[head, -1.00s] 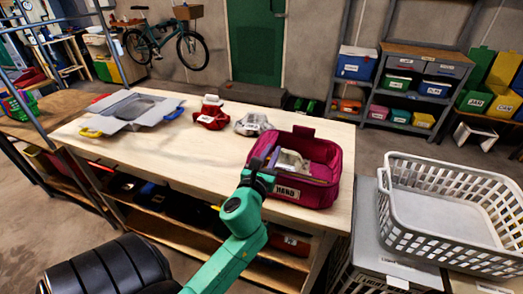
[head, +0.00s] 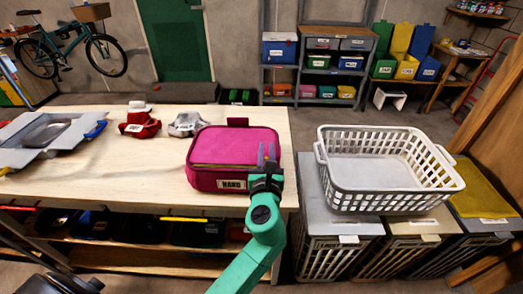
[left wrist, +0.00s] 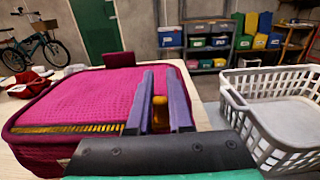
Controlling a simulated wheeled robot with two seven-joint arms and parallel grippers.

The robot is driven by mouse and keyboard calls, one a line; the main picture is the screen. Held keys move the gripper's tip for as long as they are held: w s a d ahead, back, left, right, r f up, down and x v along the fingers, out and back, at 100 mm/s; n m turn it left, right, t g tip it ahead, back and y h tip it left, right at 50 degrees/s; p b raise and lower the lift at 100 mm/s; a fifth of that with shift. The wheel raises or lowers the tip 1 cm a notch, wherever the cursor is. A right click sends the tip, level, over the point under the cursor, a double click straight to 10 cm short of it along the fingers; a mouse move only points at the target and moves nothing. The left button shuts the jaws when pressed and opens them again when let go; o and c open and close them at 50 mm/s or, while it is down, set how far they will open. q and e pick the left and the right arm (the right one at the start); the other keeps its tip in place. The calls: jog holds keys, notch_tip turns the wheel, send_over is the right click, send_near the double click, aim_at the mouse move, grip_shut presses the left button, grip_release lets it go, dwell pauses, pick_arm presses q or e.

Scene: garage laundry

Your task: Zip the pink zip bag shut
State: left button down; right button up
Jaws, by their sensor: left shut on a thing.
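The pink zip bag (head: 233,148) lies on the wooden workbench near its right end. Its top panel now covers the opening, and no contents show. In the left wrist view, gold zipper teeth (left wrist: 75,129) run along the bag's near edge up to my gripper. My left gripper (head: 266,158) is at the bag's right front corner. Its purple fingers stand on either side of a small orange-gold zipper pull (left wrist: 160,114) and are shut on it. The fingers partly hide the bag's right side. My right gripper is not in view.
The workbench (head: 80,175) also holds a grey tray-like object (head: 45,130), a red bundle (head: 141,124) and a grey bundle (head: 187,124). A white laundry basket (head: 385,170) stands on bins to the right. The bench's left middle is clear.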

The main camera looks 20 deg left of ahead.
pick_arm(q)
jog(key=shift+f, duration=0.25)
jog(key=c, duration=0.8)
grip_release()
jog(key=shift+w+d, duration=0.1)
jog(key=shift+w, duration=0.1)
jog(key=b+v, duration=0.2)
jog(key=v, duration=1.2)
jog(key=shift+s, duration=0.3)
jog(key=shift+d, duration=0.15)
